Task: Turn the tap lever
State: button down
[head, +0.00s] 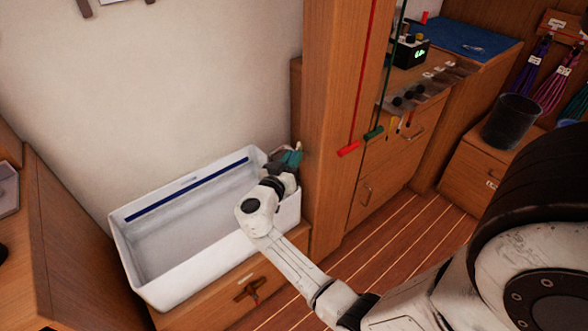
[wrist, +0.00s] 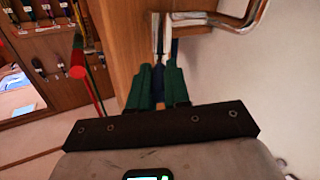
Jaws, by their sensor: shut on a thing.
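A white basin (head: 140,270) with a dark blue stripe stands against the wall in the head view. A bent metal tap pipe (wrist: 250,14) shows at the top of the wrist view, beside a wooden post. A dark blue tap lever (wrist: 174,48) reaches from near the pipe down to my gripper. My gripper (wrist: 158,80), with green fingers, is shut on the lever; the gripped part is mostly hidden between the fingers. In the head view my gripper (head: 290,156) is at the basin's far right corner, and my wrist hides most of the tap.
A wooden post (head: 325,130) stands close to the right of the gripper. Red (head: 349,149) and green (head: 373,133) handles hang on lines beside it. A cabinet (head: 375,180) with drawers and a dark bin (head: 510,122) are farther right. Striped floor (head: 395,240) between is clear.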

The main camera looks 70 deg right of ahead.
jog(key=w+m+g+y+b, duration=0.1)
jog(key=g+b, duration=0.1)
jog(key=b, duration=0.2)
jog(key=m+g+b, duration=0.2)
jog(key=g+b, duration=0.1)
jog(key=b, duration=0.1)
jog(key=w+m+g+y+b, duration=0.1)
jog(key=m+g+b, duration=0.1)
jog(key=b, duration=0.2)
jog(key=shift+w+d+f+g+y+b, duration=0.1)
jog(key=shift+w+d+g+y+b, duration=0.2)
jog(key=shift+w+d, duration=0.1)
jog(key=shift+m, duration=0.3)
jog(key=c, duration=1.1)
grip_release()
jog(key=v, duration=1)
jog(key=shift+w+a, duration=0.2)
jog(key=shift+w, duration=0.15)
